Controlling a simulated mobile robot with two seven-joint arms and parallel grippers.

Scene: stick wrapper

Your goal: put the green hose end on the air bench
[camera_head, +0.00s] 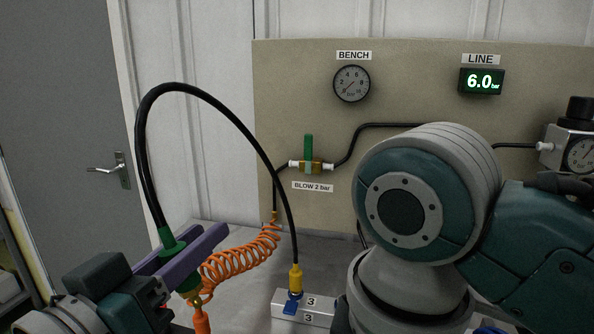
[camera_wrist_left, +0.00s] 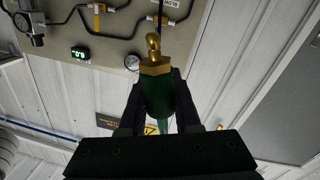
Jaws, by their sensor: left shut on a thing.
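My left gripper (camera_head: 196,246) is at the lower left of the head view. It is shut on the green hose end (camera_head: 172,242), with the black hose (camera_head: 210,98) arching up from it. In the left wrist view the green hose end (camera_wrist_left: 157,98) sits between the dark fingers, and its brass tip (camera_wrist_left: 153,48) sticks out beyond them. The hose runs over to a yellow end (camera_head: 295,278) at a blue fitting on a white block (camera_head: 322,312) marked 3. My right arm fills the lower right; its gripper is out of view.
The beige panel (camera_head: 420,80) carries a BENCH gauge (camera_head: 352,84), a LINE display (camera_head: 482,82) reading 6.0 bar, and a green-handled valve (camera_head: 309,155) marked BLOW 2 bar. An orange coiled hose (camera_head: 240,256) hangs close beside my left gripper. A grey door (camera_head: 70,120) is at left.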

